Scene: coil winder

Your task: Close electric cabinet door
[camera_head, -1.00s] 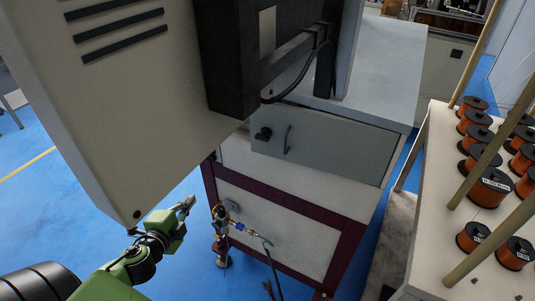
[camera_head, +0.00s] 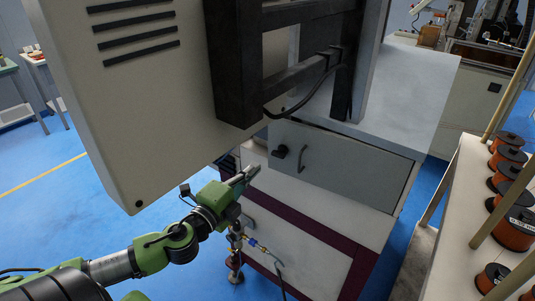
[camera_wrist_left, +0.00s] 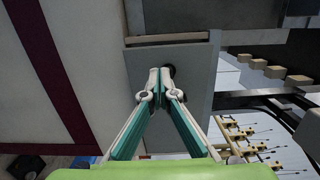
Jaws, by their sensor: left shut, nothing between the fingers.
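My left gripper (camera_head: 250,172) is shut and empty, just left of the door's knob side. In the left wrist view the shut fingertips (camera_wrist_left: 160,70) point at the grey panel (camera_wrist_left: 190,90), and partly cover a dark round knob. I cannot tell whether they touch it. My right gripper is not in view.
A large beige box (camera_head: 130,110) on a black bracket (camera_head: 238,80) hangs above my left arm. A hose and valve (camera_head: 240,240) stand below the gripper. A bench with orange wire spools (camera_head: 515,225) is at the right. Blue floor is open at the left.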

